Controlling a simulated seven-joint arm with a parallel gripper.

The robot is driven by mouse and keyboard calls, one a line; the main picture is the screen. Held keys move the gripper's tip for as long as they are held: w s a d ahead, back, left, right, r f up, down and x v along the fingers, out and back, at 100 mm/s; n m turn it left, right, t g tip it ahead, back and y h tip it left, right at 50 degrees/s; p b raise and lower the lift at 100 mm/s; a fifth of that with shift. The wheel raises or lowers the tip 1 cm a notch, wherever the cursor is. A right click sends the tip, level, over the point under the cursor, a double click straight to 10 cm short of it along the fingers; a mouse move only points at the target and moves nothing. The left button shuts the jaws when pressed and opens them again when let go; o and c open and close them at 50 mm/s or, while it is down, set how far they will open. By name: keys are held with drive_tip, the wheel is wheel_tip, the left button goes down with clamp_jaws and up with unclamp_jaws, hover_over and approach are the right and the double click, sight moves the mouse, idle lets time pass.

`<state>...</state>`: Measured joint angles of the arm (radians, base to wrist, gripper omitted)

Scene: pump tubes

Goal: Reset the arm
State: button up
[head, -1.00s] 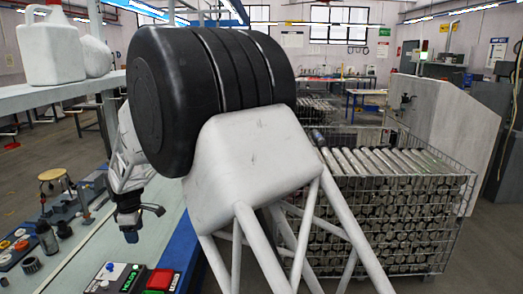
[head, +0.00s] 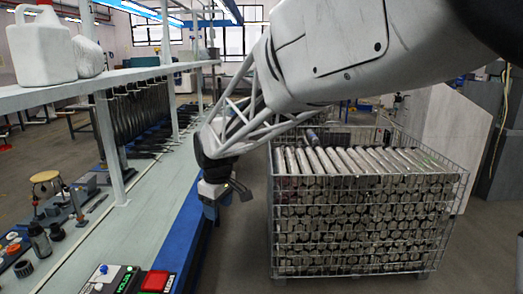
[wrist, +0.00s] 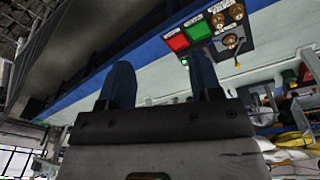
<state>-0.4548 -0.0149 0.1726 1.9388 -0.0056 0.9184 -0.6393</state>
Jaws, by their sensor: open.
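My gripper (head: 222,200) hangs at the end of my white and black arm, over the blue front edge of the bench, with the wire basket (head: 370,265) to its right. It looks empty and touches nothing that I can see. In the wrist view my gripper (wrist: 162,72) shows two dark blue fingers held well apart, with nothing between them. The wire basket is full of stacked metal tubes (head: 350,160). My arm comes in from the upper right and hides part of the background and the basket's far side.
The bench (head: 135,215) runs along the left, with a control panel (head: 125,280) at its near end and small parts at its left. A shelf (head: 95,80) above carries a white jug (head: 42,50). Open floor lies between bench and basket.

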drive_tip(key=s+d+r+m, duration=0.3)
drive_tip(key=s+d, duration=0.4)
drive_tip(key=d, duration=0.4)
drive_tip(key=s+d+f+m, duration=0.1)
drive_tip(key=s+d+m, duration=0.4)
drive_tip(key=s+d, duration=0.4)
drive_tip(key=s+d+f+m+t, duration=0.1)
drive_tip(key=s+d+m, duration=0.3)
drive_tip(key=s+d, duration=0.6)
drive_tip(key=s+f, duration=0.1)
drive_tip(key=s, duration=0.5)
drive_tip(key=shift+d+m+h, duration=0.15)
drive_tip(key=shift+m+h, duration=0.15)
drive_tip(key=shift+m, duration=0.1)
